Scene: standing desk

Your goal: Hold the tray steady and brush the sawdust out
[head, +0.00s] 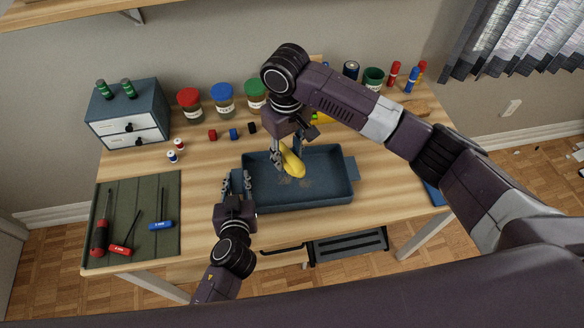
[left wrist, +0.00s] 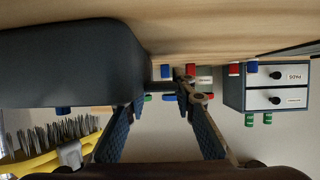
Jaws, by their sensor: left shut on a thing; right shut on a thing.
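The dark blue tray (head: 335,195) sits on the wooden desk, and its side fills the upper left of the left wrist view (left wrist: 70,65). My left gripper (head: 237,184) is shut on the tray's left end; in the left wrist view its fingers (left wrist: 162,92) close around a small dark handle. My right gripper (head: 288,150) is above the tray, shut on the yellow brush (head: 292,163). The brush's grey bristles (left wrist: 45,137) show in the left wrist view. Tan sawdust (head: 306,183) lies on the tray floor near the brush. Whether the bristles touch the floor is unclear.
A green mat (head: 170,195) with screwdrivers lies at the left. A drawer box (head: 128,115) stands at the back left, with several lidded jars (head: 224,99) and small coloured pieces (head: 234,134) beside it. Markers (head: 394,74) stand at the back right. A drawer (head: 347,245) hangs below the front edge.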

